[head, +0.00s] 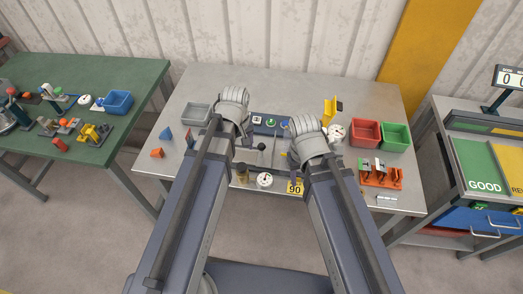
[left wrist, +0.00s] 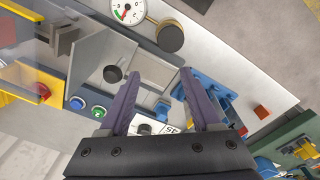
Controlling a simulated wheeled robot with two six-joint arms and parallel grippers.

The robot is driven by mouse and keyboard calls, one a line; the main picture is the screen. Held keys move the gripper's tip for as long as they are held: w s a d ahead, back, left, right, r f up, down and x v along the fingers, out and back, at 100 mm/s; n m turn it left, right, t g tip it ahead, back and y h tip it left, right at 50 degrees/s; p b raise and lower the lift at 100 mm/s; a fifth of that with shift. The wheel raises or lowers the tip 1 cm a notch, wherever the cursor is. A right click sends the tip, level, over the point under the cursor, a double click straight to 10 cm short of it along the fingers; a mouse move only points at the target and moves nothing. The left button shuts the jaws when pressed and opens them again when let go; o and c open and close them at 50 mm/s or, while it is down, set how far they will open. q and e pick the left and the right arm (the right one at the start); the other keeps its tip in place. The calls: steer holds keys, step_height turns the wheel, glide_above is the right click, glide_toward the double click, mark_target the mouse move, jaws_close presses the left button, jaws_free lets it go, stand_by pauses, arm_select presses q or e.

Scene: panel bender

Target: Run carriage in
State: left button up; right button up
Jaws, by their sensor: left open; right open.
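The panel bender (head: 268,128) stands in the middle of the grey bench, partly hidden by my two arms. A black ball knob (head: 262,147) shows between the arms. In the left wrist view a black knob (left wrist: 113,74) sits by the grey metal plates; I cannot tell which part is the carriage. My left gripper (left wrist: 160,72) is open and empty, its fingers over the bender, apart from the knob. In the head view my left wrist (head: 232,105) hides its fingers. My right wrist (head: 310,140) is over the bender's right side; its fingers are hidden.
A blue button (left wrist: 76,103) and green button (left wrist: 98,112) sit beside the left finger. A dial (head: 265,180) and yellow 90 sign (head: 295,187) stand in front. A grey bin (head: 194,114), red bin (head: 366,133), green bin (head: 396,137) and orange rack (head: 381,176) flank the bender.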

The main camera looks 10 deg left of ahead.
mark_target(262, 151)
arm_select(q)
steer(key=w+d+n, duration=0.1)
steer(key=n, duration=0.1)
steer(key=w+d+n, duration=0.1)
steer(key=d+n, duration=0.1)
steer(key=n, duration=0.1)
steer(key=w+d+n, duration=0.1)
steer(key=w+n, duration=0.1)
steer(key=n, duration=0.1)
steer(key=shift+d, duration=0.3)
steer(key=n, duration=0.1)
steer(key=w+d+n, duration=0.1)
steer(key=n, duration=0.1)
steer(key=shift+d+g, duration=0.2)
steer(key=shift+g, duration=0.1)
step_height(262, 151, down, 8)
steer(key=b, duration=0.8)
steer(key=shift+r, duration=0.1)
steer(key=shift+c, duration=0.3)
jaws_close()
